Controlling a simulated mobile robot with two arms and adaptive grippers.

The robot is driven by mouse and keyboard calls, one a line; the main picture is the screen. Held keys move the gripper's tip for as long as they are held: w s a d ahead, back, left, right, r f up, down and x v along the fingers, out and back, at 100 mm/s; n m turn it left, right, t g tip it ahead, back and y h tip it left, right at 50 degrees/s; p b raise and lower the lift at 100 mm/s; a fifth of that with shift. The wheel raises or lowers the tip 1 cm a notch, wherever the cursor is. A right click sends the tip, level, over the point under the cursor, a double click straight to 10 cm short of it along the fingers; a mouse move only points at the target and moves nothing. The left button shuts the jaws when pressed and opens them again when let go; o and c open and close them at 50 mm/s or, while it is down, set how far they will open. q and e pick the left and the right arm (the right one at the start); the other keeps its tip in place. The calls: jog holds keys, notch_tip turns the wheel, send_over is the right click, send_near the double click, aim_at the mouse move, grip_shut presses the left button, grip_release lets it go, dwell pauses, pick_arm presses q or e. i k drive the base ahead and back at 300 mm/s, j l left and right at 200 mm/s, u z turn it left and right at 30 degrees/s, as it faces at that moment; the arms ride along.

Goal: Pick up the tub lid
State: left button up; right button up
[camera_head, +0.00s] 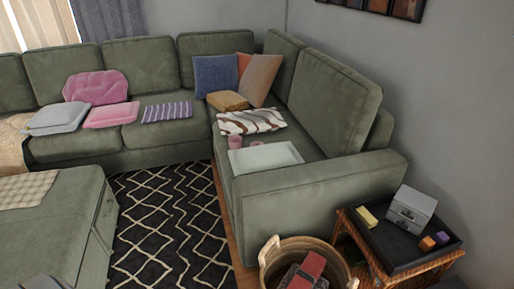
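I cannot make out for certain which thing is the tub lid. A small pink cup-like tub (234,142) stands on the right section of the green sofa. Small pink pieces beside it, just to its right, are too small to tell apart; one may be a lid. A pale flat rectangular piece (265,158) lies on the seat in front of them, near the armrest. No gripper fingers show. Dark grey parts at the bottom left and bottom right edges may be my arms.
A wicker basket (268,262) with red and dark items stands before the armrest (318,183). Right of it, a wicker side table bears a black tray (398,262) with a grey box (410,210) and small blocks. A patterned rug (165,220) lies clear between the sofa and ottoman (50,235).

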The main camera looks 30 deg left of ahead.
aim_at(236, 141)
jog(key=j+z, duration=0.15)
jog(key=j, duration=0.65)
jog(key=j+z, duration=0.1)
jog(key=j, duration=0.7)
jog(key=i+j+z, duration=0.25)
jog(key=j, duration=0.5)
jog(key=i+j+z, duration=0.2)
jog(key=j, duration=0.6)
jog(key=j+z, duration=0.25)
jog(key=j, duration=0.55)
